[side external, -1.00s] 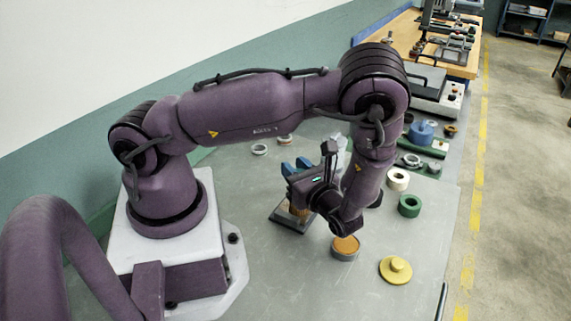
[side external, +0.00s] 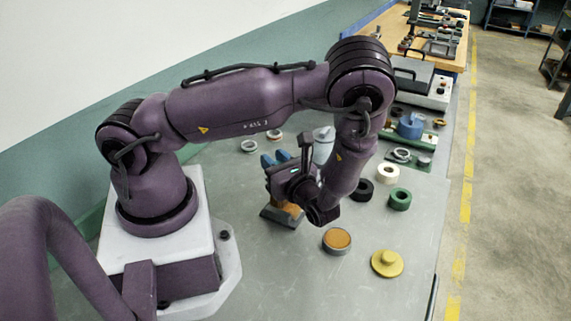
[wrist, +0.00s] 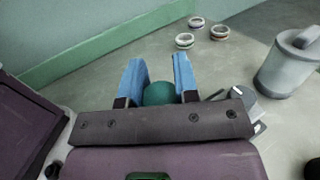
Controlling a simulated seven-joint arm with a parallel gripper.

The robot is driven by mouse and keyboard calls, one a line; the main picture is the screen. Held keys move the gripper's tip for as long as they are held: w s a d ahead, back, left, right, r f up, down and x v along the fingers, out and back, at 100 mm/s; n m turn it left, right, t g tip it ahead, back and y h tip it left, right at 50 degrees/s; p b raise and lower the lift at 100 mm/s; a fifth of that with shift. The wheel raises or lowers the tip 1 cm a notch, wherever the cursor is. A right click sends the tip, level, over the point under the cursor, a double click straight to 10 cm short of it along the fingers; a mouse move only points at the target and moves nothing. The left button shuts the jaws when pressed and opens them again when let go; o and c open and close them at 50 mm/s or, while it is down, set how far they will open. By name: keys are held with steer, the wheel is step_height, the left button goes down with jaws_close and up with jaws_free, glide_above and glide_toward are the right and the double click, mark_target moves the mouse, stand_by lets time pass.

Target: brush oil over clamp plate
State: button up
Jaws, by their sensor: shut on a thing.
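My gripper (side external: 276,166) has blue fingers, which also show in the wrist view (wrist: 158,85). They are shut on the brush, whose rounded green part (wrist: 158,94) shows between them. Most of the brush is hidden behind my wrist. Its brown lower part (side external: 291,209) shows under my gripper, over the dark clamp plate (side external: 277,218). I cannot tell whether the bristles touch the plate. A round dish with an amber surface, seemingly the oil (side external: 337,239), stands to the right of the plate and nearer the camera.
A yellow knobbed disc (side external: 387,263) lies right of the dish. Black (side external: 360,191), white (side external: 389,174) and green (side external: 400,199) rings lie behind it. A grey canister (wrist: 287,63) stands near the gripper. Small rings (wrist: 185,41) lie by the wall. The front table is clear.

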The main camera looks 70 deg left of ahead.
steer(key=shift+w+d, duration=1.85)
steer(key=shift+w, duration=0.6)
steer(key=s+a, duration=0.6)
step_height(320, 180, up, 8)
steer(key=shift+w+d, duration=0.15)
